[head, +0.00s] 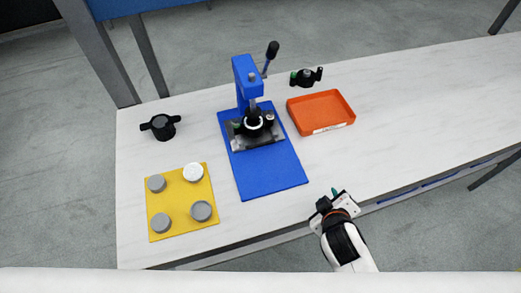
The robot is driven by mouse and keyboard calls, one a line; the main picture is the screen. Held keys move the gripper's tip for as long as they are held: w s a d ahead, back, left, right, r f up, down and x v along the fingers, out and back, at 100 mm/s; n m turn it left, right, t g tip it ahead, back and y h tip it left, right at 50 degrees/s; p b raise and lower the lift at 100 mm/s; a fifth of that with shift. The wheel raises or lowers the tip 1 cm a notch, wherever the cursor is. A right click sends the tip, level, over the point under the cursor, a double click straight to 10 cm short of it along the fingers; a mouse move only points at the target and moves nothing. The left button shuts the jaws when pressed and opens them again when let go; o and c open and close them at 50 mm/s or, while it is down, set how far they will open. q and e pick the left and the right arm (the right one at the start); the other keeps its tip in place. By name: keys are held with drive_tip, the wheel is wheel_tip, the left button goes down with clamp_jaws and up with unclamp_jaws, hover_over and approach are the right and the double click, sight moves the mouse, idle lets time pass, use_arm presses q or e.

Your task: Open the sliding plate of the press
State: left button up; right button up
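The blue press (247,82) stands upright at the back of a blue base mat (268,172). Its black-knobbed lever (271,52) points up. The grey metal sliding plate (264,139) lies under the press head, with a round black-and-white die (253,120) on it. My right gripper (332,200) is at the table's front edge, to the right of and in front of the blue mat, apart from the press. Its fingers are too small to tell open from shut. My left gripper is not in view.
A yellow mat (182,222) with several grey and white discs lies at left front. A black two-handled part (161,126) sits behind it. An orange tray (320,111) and another black part (306,77) are right of the press. The table's right side is clear.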

drive_tip(key=w+a+n+t, duration=0.1)
drive_tip(key=w+a+r+n+t+y, duration=0.1)
drive_tip(key=a+n, duration=0.1)
drive_tip(key=w+a+n+t, duration=0.1)
drive_tip(key=a+n, duration=0.1)
drive_tip(key=shift+w+a+r+y, duration=0.2)
drive_tip(key=shift+r+y, duration=0.1)
drive_tip(key=shift+r, duration=0.05)
drive_tip(key=a+n+y, duration=0.1)
drive_tip(key=a+n, duration=0.1)
drive_tip(key=a+n+t+y, duration=0.1)
drive_tip(key=a+n+y, duration=0.1)
drive_tip(key=a+n, duration=0.1)
drive_tip(key=a+r+n+t+y, duration=0.1)
drive_tip(key=a+n, duration=0.1)
drive_tip(key=a, duration=0.1)
drive_tip(key=shift+w+r+n+y, duration=0.1)
drive_tip(key=shift+w+n+y, duration=0.2)
drive_tip(key=shift+n, duration=0.1)
drive_tip(key=shift+w+a, duration=0.15)
drive_tip(key=shift+a, duration=0.05)
drive_tip(key=x, duration=1.1)
drive_tip(key=shift+w, duration=0.2)
clamp_jaws()
